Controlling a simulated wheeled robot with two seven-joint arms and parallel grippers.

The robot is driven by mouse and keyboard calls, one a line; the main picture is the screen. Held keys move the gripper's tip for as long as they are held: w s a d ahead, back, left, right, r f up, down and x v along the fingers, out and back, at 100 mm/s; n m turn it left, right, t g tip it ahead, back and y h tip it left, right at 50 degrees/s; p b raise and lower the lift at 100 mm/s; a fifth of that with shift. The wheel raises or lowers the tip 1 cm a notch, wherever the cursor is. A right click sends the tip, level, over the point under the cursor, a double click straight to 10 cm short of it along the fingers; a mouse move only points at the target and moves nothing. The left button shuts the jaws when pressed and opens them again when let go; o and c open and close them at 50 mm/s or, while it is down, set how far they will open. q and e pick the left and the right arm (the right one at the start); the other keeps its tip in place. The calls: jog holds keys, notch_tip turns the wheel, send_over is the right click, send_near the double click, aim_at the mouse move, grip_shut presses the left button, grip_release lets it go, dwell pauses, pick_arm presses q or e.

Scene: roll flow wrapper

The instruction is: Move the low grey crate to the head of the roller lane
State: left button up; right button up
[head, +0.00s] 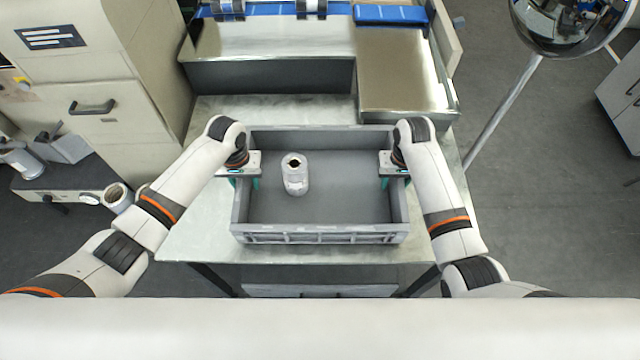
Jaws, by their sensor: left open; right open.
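The low grey crate (320,238) sits on a metal table in the middle of the head view. A pale, rounded item with a dark opening (296,182) lies inside it, left of the middle. My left gripper (246,183) is at the crate's left wall, open, with its fingertips partly hidden by the wrist. My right gripper (390,182) is at the crate's right wall, also open and partly hidden. I cannot tell whether the fingers touch the walls. I cannot make out a roller lane for certain.
The metal table (190,238) has bare surface left of the crate. Behind stands a machine with a shiny metal deck (400,65) and blue parts (390,14). A beige cabinet (95,75) stands at left. A round mirror (572,22) on a pole is at right.

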jog(key=shift+f, duration=0.1)
pick_arm(q)
grip_shut()
pick_arm(e)
grip_shut()
pick_arm(q)
jog(key=shift+w+r, duration=0.1)
pick_arm(e)
jog(key=shift+w, duration=0.1)
